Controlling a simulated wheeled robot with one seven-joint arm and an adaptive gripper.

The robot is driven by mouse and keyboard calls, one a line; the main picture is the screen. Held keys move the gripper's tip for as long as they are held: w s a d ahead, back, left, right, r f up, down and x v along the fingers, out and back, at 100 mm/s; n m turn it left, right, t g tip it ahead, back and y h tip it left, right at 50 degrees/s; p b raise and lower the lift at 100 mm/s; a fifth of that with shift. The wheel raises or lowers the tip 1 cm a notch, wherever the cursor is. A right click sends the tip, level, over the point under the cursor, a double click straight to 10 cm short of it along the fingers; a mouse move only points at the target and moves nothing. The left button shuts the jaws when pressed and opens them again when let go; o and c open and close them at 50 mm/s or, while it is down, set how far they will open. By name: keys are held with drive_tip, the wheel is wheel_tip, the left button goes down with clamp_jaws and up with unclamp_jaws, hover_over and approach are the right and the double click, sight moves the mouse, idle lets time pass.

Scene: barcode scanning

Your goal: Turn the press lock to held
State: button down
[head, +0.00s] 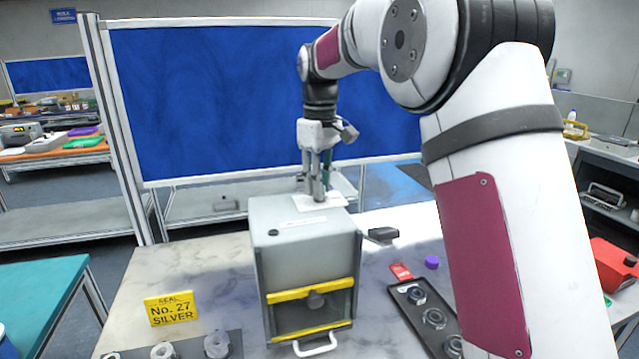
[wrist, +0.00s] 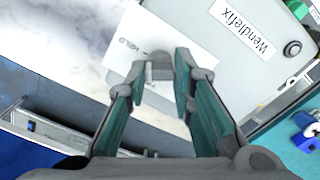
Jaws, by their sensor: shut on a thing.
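The press (head: 285,255) is a grey box on the marble-look table, with a yellow-edged window in front and a white handle (head: 317,347) below it. A white card (head: 327,201) lies on its top; in the wrist view the card (wrist: 185,38) shows the printed word HELD and a short line mark. My gripper (head: 316,196) points down onto the press top at the card. In the wrist view my gripper (wrist: 161,75) is shut on a small grey lock knob (wrist: 160,69). The fingers hide most of the knob, so its exact pointing is unclear.
A black-ended lever (head: 382,235) sticks out at the press's right. A dark tray (head: 438,342) with several ring parts, a red tag (head: 400,271) and a purple cap (head: 431,262) stand right. Another parts tray (head: 236,345) is front left.

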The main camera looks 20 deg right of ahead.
drive_tip(key=m, duration=0.6)
drive_tip(key=shift+m, duration=0.3)
idle(0.4)
drive_tip(key=c, duration=1.4)
unclamp_jaws()
drive_tip(key=shift+r, duration=0.15)
wheel_tip(320, 180, up, 12)
